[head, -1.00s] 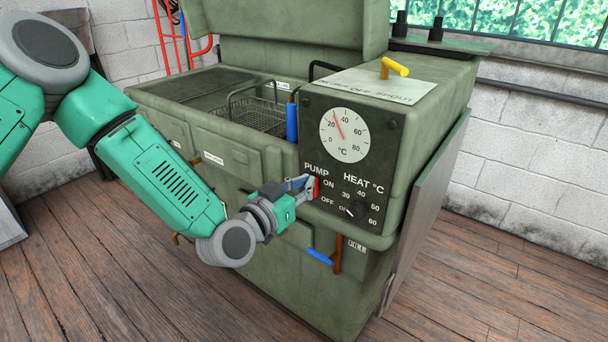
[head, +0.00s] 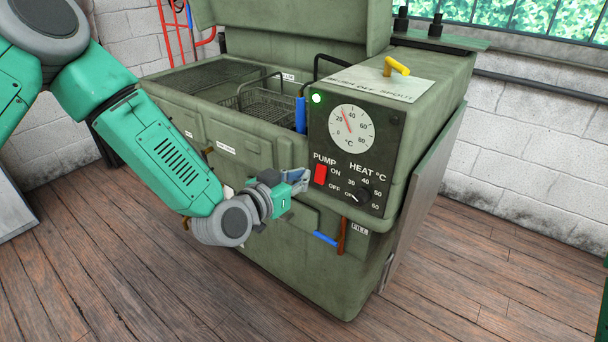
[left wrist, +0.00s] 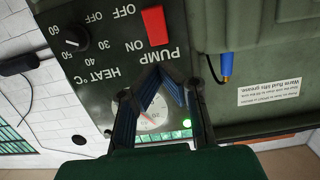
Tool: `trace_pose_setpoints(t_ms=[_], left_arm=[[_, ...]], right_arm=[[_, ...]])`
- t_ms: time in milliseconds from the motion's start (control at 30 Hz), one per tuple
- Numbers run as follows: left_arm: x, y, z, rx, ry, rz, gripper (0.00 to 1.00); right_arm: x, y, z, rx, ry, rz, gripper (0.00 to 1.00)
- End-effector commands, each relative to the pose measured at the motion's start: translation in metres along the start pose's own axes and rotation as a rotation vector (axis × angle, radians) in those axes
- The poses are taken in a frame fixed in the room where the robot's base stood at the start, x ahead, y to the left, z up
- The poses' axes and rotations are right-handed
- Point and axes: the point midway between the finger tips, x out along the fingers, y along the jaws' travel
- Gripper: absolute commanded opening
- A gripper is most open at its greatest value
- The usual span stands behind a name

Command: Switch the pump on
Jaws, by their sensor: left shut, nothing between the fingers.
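A green lamp (head: 317,98) is lit at the panel's upper left, and glows in the left wrist view (left wrist: 187,124). My left gripper (head: 304,178) is shut and empty, just left of the switch and apart from it. In the left wrist view its fingertips (left wrist: 158,72) meet in front of the panel. My right gripper is not in view.
A temperature dial (head: 351,128) and a heat knob (head: 363,195) share the panel. A blue-handled lever (head: 326,238) sticks out below. A wire basket (head: 262,102) stands in the open green washer tank (head: 205,82). The wooden floor is clear at the right.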

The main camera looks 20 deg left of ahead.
Motion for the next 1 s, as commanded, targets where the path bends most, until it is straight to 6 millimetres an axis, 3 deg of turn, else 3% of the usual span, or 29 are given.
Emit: trace_pose_setpoints(t_ms=[500, 700, 1000], left_arm=[[-0.078, 0.0, -0.008, 0.0, 0.0, -0.001, 0.0], [-0.089, -0.001, -0.009, 0.0, 0.001, -0.002, 0.0], [-0.09, 0.0, -0.009, 0.001, 0.001, -0.002, 0.0]], right_arm=[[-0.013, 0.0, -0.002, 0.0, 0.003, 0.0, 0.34], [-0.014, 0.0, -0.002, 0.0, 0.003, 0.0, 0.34], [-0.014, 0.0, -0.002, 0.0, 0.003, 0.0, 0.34]])
